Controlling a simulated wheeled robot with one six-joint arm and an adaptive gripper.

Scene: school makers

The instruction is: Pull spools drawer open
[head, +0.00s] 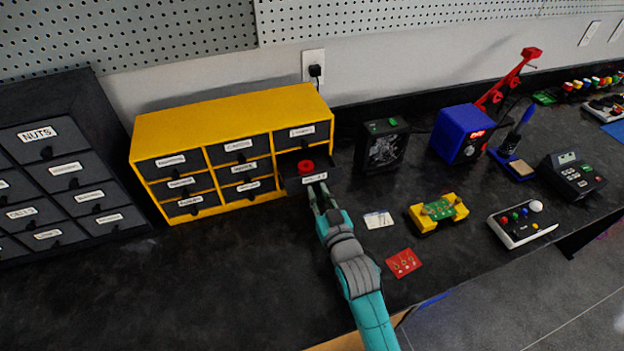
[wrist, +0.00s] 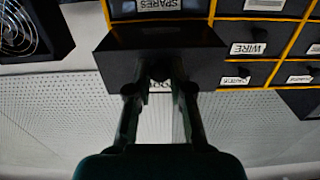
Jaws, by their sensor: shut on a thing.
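The spools drawer (head: 292,186) is in the right column of a yellow cabinet (head: 232,112), below a closed drawer. It stands partly pulled out, and a red spool (head: 306,167) shows inside it. My gripper (head: 319,189) reaches the drawer front from the near side and is shut on its handle. In the wrist view, the dark drawer (wrist: 112,60) projects toward me, with my gripper (wrist: 160,84) at the middle of its front. My fingers hide most of its label and the handle. A drawer labelled SPARES (wrist: 157,5) is at the edge of that view.
A dark drawer cabinet (head: 70,185) stands left. A black fan box (head: 385,145) is close to the open drawer's right. A white card (head: 378,219), a red card (head: 403,262) and a yellow holder with a green board (head: 438,211) lie right of my arm. The left front bench is clear.

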